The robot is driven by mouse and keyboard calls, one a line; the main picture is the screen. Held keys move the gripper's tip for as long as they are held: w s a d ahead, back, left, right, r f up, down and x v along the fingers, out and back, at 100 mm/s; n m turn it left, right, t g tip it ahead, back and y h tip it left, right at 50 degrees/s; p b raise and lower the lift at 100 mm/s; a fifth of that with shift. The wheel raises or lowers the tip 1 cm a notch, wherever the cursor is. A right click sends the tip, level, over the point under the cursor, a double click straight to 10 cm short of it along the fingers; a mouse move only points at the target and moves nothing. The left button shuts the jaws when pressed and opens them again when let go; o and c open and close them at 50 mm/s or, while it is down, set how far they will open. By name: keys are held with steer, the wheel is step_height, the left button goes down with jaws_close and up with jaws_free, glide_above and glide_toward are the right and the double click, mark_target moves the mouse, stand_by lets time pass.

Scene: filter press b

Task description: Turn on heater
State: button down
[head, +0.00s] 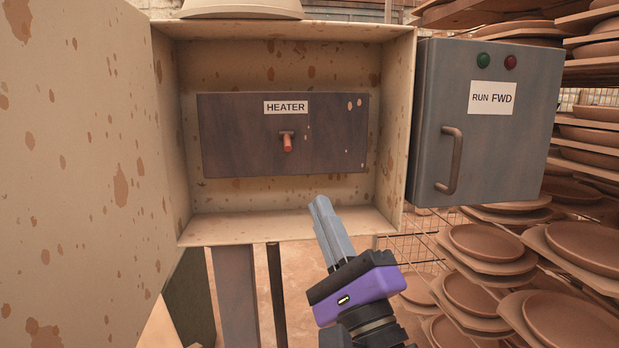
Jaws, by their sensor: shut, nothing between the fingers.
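The heater box (295,228) is a rusty beige cabinet standing open. Inside it is a dark panel (235,150) with a white HEATER label (286,107). A small orange-red switch lever (287,143) sits under the label and points downward. My gripper (318,203) is below and slightly right of the lever, in front of the box's lower edge. Its grey fingers are together and empty, pointing up toward the box. It appears apart from the lever.
The open beige door (80,180) fills the left side. A grey RUN FWD box (485,150) with a handle (452,160) and green and red lamps is at right. Racks of clay plates (490,245) stand on the right. The space before the switch looks clear.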

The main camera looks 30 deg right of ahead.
mark_target(287, 142)
steer(key=p+x, duration=0.4)
steer(key=x, duration=0.5)
steer(key=shift+w+r, duration=0.25)
